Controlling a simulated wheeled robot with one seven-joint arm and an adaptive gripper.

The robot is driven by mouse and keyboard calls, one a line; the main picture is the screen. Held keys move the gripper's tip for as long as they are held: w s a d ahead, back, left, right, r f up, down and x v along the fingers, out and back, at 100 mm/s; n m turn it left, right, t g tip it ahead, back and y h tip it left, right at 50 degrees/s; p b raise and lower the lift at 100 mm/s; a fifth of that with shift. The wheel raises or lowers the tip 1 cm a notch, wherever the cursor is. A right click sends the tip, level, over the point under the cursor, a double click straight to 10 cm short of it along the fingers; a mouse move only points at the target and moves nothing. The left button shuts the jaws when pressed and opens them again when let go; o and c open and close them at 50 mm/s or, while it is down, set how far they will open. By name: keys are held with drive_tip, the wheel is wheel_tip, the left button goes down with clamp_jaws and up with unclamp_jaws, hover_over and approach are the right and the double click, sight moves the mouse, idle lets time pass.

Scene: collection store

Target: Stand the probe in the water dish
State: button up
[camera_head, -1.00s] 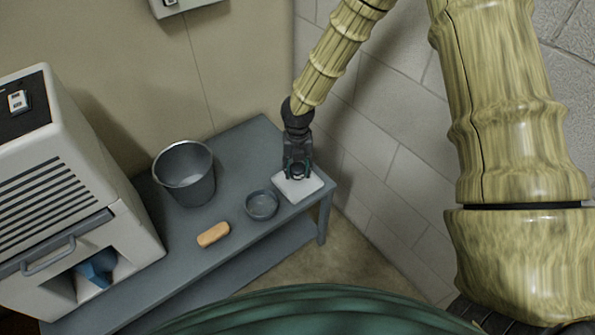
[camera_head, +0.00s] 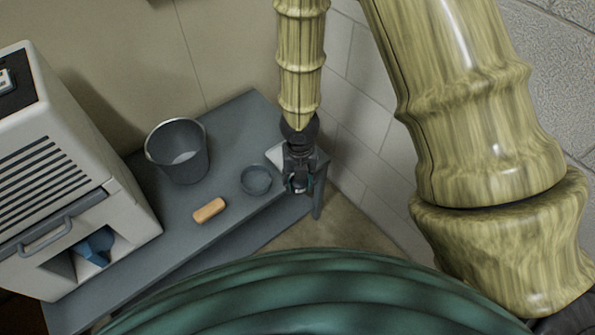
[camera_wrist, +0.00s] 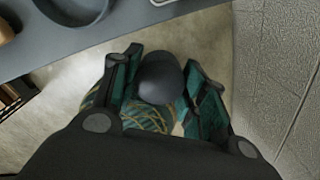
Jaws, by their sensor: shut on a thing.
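My gripper (camera_head: 298,184) is shut on the probe, whose dark rounded end (camera_wrist: 160,80) shows between the fingers in the wrist view. The rest of the probe is hidden by the fingers, and I cannot make out its lower end. The water dish (camera_head: 256,190) is a small round grey dish on the bench, just left of my gripper in the head view. Part of its rim shows at the top left of the wrist view (camera_wrist: 78,18). My gripper is apart from the dish, by the bench's front right edge, with floor beneath it in the wrist view.
A white tray (camera_head: 274,153) lies on the grey bench (camera_head: 232,125), partly hidden behind my gripper. A grey bucket (camera_head: 190,168) and a tan block (camera_head: 209,210) stand left of the dish. A large pale machine (camera_head: 130,215) fills the left. A block wall (camera_head: 385,190) closes the right.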

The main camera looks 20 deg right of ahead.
drive_tip(key=shift+s+r, duration=0.1)
drive_tip(key=shift+s, duration=0.4)
drive_tip(key=shift+w+d+r+m, duration=0.15)
drive_tip(key=shift+w+r+m, duration=0.2)
drive_tip(key=shift+w+m, duration=0.45)
drive_tip(key=w+r+m, duration=0.5)
drive_tip(key=r+m, duration=0.2)
drive_tip(key=m, duration=0.9)
drive_tip(key=w+r+m, duration=0.5)
drive_tip(key=r+m, duration=0.1)
drive_tip(key=m, duration=0.9)
drive_tip(key=shift+m, duration=0.3)
drive_tip(key=s+r+p, duration=0.1)
drive_tip(key=p, duration=0.5)
drive_tip(key=r+p, duration=0.2)
drive_tip(key=p, duration=0.4)
drive_tip(key=s+r+p, duration=0.1)
drive_tip(key=r+p, duration=0.1)
drive_tip(key=p, duration=0.4)
drive_tip(key=shift+s+d+r+p, duration=0.1)
drive_tip(key=shift+s+d+p, duration=0.2)
drive_tip(key=shift+d+p, duration=0.05)
